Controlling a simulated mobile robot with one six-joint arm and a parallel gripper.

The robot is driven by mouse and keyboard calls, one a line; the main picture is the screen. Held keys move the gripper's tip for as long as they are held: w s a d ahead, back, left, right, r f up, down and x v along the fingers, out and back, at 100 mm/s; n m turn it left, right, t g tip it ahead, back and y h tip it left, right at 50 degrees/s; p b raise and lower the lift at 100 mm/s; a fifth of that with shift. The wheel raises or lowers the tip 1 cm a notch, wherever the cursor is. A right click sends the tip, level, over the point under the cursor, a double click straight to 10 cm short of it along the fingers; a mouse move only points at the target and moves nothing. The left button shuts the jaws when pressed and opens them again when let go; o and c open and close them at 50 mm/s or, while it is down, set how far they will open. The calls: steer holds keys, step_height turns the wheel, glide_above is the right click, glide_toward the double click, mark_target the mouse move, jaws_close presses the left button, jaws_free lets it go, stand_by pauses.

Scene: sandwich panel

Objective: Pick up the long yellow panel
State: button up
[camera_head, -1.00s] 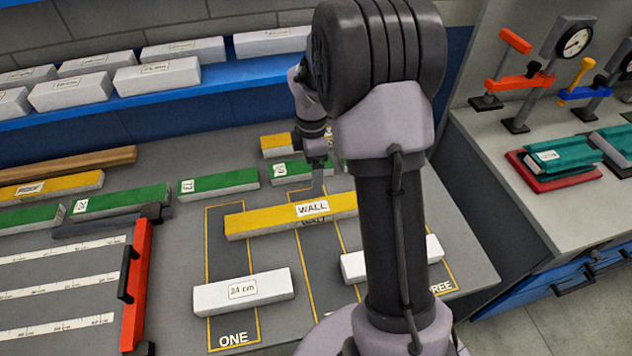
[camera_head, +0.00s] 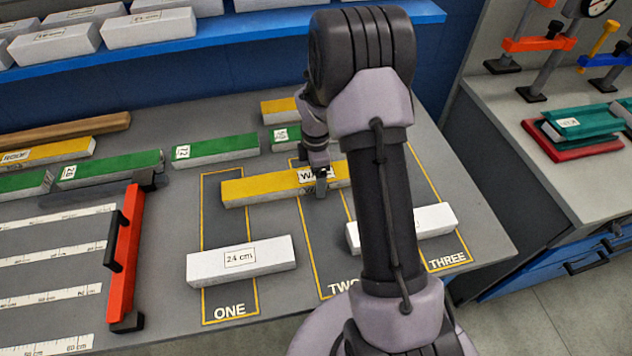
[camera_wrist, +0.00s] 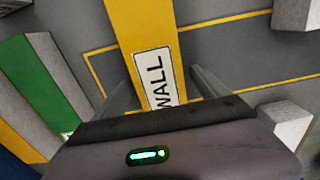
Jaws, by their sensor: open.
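The long yellow panel (camera_head: 265,187) has a white core and a label reading WALL. It lies across the outlined lanes in the middle of the bench. My gripper (camera_head: 320,185) is above its label, partly hidden by my arm, which also covers the panel's right end. In the wrist view the panel (camera_wrist: 145,28) runs between the two open fingers of my gripper (camera_wrist: 160,88), one on each side of it. Nothing is gripped. I cannot tell how far down the fingers reach beside the panel.
White blocks stand in lane ONE (camera_head: 240,262) and lane THREE (camera_head: 436,220). Green panels (camera_head: 215,150) and a yellow ROOF panel (camera_head: 45,153) lie behind and left. A side bench holds clamps.

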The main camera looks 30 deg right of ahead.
steer(key=shift+r, duration=0.15)
steer(key=c, duration=1.7)
